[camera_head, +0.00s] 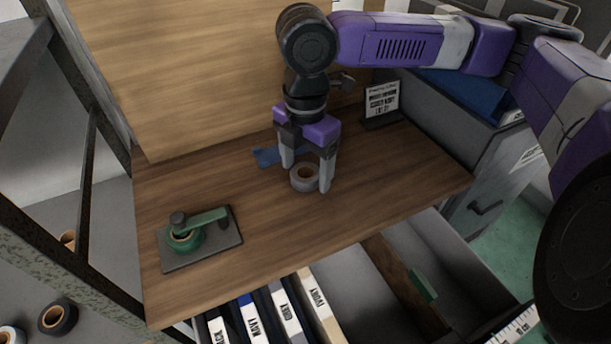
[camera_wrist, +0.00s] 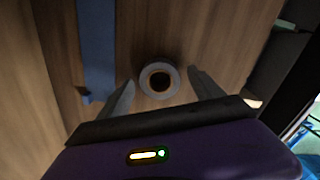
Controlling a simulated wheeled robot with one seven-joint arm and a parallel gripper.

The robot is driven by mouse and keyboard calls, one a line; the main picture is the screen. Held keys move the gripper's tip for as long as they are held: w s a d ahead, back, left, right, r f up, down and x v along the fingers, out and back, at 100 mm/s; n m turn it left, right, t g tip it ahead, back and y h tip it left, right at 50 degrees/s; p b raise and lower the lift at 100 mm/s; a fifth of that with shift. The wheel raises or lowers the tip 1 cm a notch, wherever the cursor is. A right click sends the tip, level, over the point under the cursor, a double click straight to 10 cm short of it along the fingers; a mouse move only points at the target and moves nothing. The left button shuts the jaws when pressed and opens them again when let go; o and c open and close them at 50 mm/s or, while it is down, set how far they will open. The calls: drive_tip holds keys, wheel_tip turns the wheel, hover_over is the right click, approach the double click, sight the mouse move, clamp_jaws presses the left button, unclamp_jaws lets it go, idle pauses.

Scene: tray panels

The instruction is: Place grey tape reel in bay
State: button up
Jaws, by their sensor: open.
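The grey tape reel (camera_head: 305,178) lies flat on the wooden tabletop, with a tan core at its middle. In the wrist view the reel (camera_wrist: 159,80) sits centrally, just beyond and between my fingertips. My gripper (camera_head: 307,179) is open and points down over the reel, one finger on each side of it. It also shows in the wrist view (camera_wrist: 158,88). Below the table edge are bays with labelled dividers: a navy one (camera_head: 250,320), a grey one (camera_head: 287,318) and an ivory one (camera_head: 322,310). A further label at the left is partly cut off.
A green tape dispenser (camera_head: 200,240) stands on a grey plate at the left of the table. Blue tape (camera_wrist: 97,50) lies beside the reel. A sign (camera_head: 382,102) stands at the back right. A wooden panel (camera_head: 190,70) rises behind. The table's front middle is clear.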

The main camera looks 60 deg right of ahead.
drive_tip(key=c, duration=1.6)
drive_tip(key=shift+r, duration=0.15)
